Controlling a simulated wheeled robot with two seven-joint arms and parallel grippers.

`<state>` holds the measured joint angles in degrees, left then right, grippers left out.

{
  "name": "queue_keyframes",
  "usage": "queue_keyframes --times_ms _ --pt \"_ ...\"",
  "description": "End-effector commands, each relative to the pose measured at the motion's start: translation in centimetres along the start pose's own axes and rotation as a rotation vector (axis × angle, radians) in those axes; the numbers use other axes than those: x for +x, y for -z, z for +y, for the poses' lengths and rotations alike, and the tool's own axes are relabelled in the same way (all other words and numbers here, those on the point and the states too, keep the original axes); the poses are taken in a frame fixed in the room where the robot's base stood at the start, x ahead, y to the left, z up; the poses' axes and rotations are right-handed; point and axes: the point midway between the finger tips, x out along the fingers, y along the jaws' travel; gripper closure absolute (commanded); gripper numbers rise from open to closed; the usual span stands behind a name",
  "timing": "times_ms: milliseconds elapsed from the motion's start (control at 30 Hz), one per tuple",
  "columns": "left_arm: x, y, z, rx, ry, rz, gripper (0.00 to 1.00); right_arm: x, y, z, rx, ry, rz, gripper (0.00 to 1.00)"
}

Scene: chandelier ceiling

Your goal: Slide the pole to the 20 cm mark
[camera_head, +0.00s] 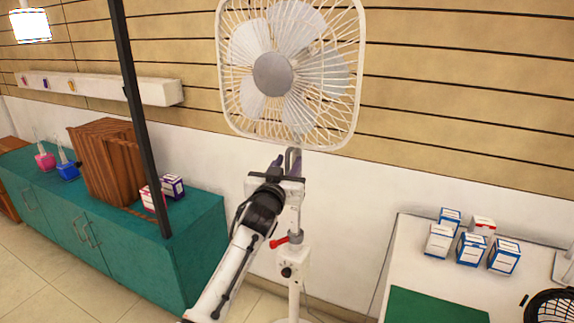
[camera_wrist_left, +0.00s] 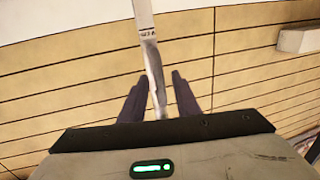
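A white standing fan (camera_head: 273,74) has a slim pole (camera_head: 296,215) below its head. The pole runs down to a white collar (camera_head: 293,262) with a black knob (camera_head: 287,272) and a red lever (camera_head: 281,243). My left gripper (camera_head: 286,162) is up at the pole, just under the fan head. In the left wrist view, the pole (camera_wrist_left: 149,50) lies between the two dark fingers (camera_wrist_left: 157,88), with a gap on the right side. Small dark marks show on the pole there, too small to read. The 20 cm mark cannot be made out. My right gripper is not in view.
A teal cabinet (camera_head: 95,235) with a wooden crate (camera_head: 104,155) and small boxes (camera_head: 172,186) stands left. A white table (camera_head: 400,262) with several boxes (camera_head: 470,249) and a green mat (camera_head: 430,306) is right. A dark post (camera_head: 138,100) crosses the left side.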

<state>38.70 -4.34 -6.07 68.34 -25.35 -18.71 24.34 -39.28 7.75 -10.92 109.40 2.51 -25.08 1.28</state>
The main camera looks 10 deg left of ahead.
Motion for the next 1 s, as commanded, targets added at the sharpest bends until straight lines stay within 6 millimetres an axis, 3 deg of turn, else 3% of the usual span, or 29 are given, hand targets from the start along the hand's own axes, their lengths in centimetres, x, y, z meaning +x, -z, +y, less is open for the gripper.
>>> queue_keyframes --times_ms 333,800,1000 --pt "-1.2 -0.2 -0.1 0.0 0.002 -0.004 0.71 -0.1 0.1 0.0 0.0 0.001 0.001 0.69" --pt "-8.6 -0.2 0.0 0.0 -0.001 -0.001 0.71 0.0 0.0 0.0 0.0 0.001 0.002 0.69" --pt "-10.1 -0.1 0.0 -0.001 0.0 -0.001 0.71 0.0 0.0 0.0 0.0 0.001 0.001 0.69"
